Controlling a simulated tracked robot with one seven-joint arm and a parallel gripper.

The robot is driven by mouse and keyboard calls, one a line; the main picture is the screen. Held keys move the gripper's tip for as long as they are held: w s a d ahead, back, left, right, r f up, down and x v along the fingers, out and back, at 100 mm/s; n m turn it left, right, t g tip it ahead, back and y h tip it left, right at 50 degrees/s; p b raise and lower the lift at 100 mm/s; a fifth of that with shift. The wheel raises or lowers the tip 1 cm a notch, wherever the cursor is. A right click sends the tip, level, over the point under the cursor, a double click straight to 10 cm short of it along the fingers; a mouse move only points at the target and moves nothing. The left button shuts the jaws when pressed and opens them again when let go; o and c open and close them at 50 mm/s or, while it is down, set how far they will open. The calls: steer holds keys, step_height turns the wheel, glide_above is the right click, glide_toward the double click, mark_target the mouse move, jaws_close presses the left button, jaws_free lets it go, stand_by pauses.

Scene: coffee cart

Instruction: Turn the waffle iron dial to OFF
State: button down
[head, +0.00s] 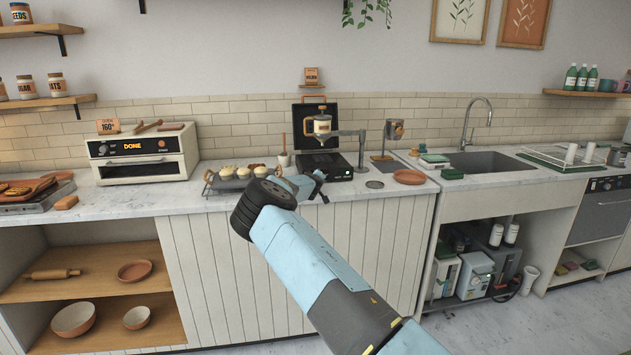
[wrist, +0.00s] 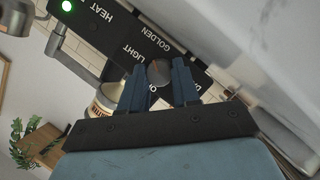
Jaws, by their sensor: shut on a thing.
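The black waffle iron (head: 339,168) stands on the counter with its lid (head: 303,127) raised. Its front panel (wrist: 140,40) fills the upper part of the wrist view, with the labels HEAT, LIGHT and GOLDEN readable and others partly covered by my fingers. A green lamp (wrist: 66,5) is lit by HEAT. The round dark dial (wrist: 159,73) sits between my fingertips. My gripper (wrist: 160,80) is shut on it, one finger on each side. Which label the dial points to I cannot tell. In the head view my gripper (head: 319,184) is at the iron's front and hides the dial.
A batter dispenser (head: 322,125) on a stand is beside the iron. A tray of muffin-like items (head: 232,179) sits close to its left. A terracotta plate (head: 409,177) and a dark disc (head: 374,184) lie to the right. An oven (head: 144,157) showing DONE stands further left.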

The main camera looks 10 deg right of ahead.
steer(key=shift+a+f, duration=0.15)
steer(key=shift+a, duration=0.05)
steer(key=c, duration=1)
jaws_free()
steer(key=shift+c, duration=0.2)
steer(key=shift+o, duration=1.1)
steer(key=shift+d, duration=0.1)
steer(key=v, duration=1.3)
steer(key=shift+s+a, duration=0.3)
steer(key=shift+s, duration=0.05)
